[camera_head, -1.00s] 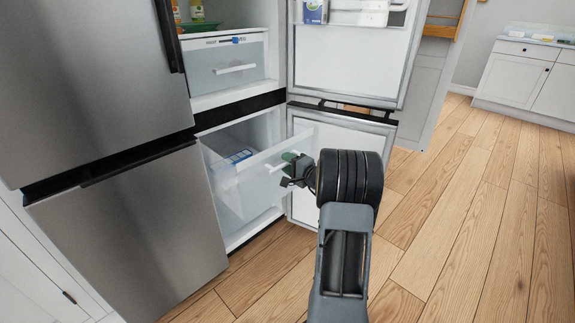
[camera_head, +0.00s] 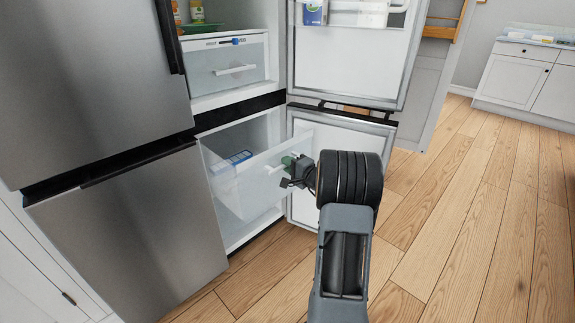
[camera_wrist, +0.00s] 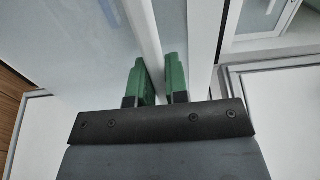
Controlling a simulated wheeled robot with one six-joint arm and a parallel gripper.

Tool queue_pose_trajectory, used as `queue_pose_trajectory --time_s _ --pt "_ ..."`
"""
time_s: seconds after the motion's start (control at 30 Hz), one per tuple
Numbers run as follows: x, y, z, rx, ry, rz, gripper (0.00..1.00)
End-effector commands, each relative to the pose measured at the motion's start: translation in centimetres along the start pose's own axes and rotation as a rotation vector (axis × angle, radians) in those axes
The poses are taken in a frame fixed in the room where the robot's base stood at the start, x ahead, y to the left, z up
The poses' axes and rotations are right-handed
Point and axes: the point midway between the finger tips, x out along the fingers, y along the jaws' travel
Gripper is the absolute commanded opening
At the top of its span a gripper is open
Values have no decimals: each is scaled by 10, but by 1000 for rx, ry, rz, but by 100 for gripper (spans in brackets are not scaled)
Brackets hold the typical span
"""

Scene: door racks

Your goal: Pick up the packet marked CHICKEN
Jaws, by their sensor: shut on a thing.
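A blue-and-white packet (camera_head: 238,158) lies in the pulled-out lower freezer drawer (camera_head: 240,190), seen partly over the drawer front. Its print is too small to read, so I cannot tell whether it is marked CHICKEN. My gripper (camera_head: 287,164) is at the drawer front, to the right of the packet and outside the drawer. In the wrist view its green fingers (camera_wrist: 158,82) are shut on a white bar, the drawer handle (camera_wrist: 147,35). The packet is not seen in the wrist view.
The open lower fridge door (camera_head: 350,145) stands close behind and right of my gripper. A closed upper drawer (camera_head: 228,68) sits above. The steel door (camera_head: 130,235) is shut at left. Wooden floor (camera_head: 460,220) is clear at right.

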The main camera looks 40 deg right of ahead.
Motion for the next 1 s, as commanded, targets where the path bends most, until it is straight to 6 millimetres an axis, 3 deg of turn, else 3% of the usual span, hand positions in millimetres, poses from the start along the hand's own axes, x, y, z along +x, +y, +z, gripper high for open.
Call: queue_pose_trajectory --time_s 0.13,0.33,0.6,0.63,0.87,1.0 --pt "-6 1 -1 -1 1 0 0" --pt "-33 2 -1 -2 3 -1 0" --pt "-36 1 -2 0 3 2 0" --pt "-36 1 -2 0 3 2 18" --pt "-34 0 0 0 0 1 40" --pt "-33 0 1 0 -2 1 40"
